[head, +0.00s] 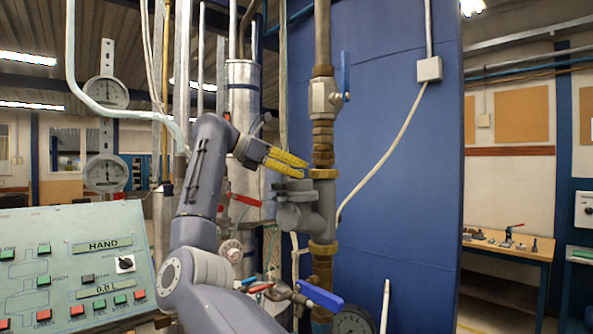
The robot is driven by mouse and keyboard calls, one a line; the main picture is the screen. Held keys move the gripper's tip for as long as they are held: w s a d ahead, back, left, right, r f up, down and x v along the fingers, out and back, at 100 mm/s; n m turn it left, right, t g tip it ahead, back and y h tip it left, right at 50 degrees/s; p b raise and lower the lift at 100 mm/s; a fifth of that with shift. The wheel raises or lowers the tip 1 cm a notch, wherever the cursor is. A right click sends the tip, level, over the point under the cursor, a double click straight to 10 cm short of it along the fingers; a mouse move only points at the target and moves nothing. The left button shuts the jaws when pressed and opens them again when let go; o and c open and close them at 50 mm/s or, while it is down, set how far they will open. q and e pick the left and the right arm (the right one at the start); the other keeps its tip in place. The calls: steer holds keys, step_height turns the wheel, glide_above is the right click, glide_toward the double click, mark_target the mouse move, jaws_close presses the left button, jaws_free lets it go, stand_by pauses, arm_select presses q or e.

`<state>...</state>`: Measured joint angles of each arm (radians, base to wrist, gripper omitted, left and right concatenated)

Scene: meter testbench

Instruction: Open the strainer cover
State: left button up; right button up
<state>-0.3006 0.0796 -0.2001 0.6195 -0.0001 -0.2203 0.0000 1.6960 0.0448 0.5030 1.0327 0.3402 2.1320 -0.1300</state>
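The strainer (316,212) is a grey metal body between brass fittings on the vertical pipe, right of the picture's middle. A rounded grey part (289,191) juts from its left side; I cannot tell for certain whether this is the cover or whether it is open. No contact with the strainer is clear.
A blue-handled valve (322,95) sits above the strainer, and another blue lever (320,296) lies below it. A pressure gauge (353,322) is at the bottom. A control panel (80,265) stands at left. The blue wall panel (405,215) is right of the pipe.

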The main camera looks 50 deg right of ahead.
jaws_close()
steer(key=shift+r, duration=0.1)
stand_by(0.3)
